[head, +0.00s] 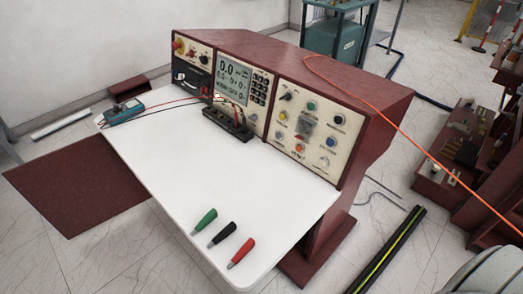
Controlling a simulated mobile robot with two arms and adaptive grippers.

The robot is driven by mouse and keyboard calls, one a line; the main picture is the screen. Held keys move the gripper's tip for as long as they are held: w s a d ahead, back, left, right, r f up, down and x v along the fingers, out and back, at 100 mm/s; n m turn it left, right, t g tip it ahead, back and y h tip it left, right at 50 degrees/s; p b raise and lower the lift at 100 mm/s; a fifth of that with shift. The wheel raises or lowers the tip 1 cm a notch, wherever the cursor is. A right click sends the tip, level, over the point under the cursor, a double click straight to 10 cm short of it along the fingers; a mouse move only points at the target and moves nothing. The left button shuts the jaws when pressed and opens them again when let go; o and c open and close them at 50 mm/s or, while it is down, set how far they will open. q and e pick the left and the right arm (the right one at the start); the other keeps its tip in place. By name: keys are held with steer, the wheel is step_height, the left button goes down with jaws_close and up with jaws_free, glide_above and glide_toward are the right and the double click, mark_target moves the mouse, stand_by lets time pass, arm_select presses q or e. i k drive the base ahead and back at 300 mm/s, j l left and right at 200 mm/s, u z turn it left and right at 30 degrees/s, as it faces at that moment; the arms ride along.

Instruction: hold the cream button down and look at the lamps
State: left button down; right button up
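The control desk (280,58) has a right-hand cream panel with several round buttons, knobs or lamps. A pale, cream-looking round part (323,162) sits low on this panel. Above it are a blue round part (331,142), a black one (339,119) and a green one (311,106). Yellow parts (283,115) are at the panel's left. They are too small to tell button from lamp surely, or whether any is lit. Neither of my grippers is in view, and nothing touches the panel.
The white desk top (180,160) is mostly clear. Green (204,221), black (222,234) and red (241,253) probes lie near its front edge. A blue meter (124,111) with leads is at the left. An orange cable (400,130) runs over the desk's right side.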

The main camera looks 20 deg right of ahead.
mark_target(322, 162)
steer(key=z, duration=1.25)
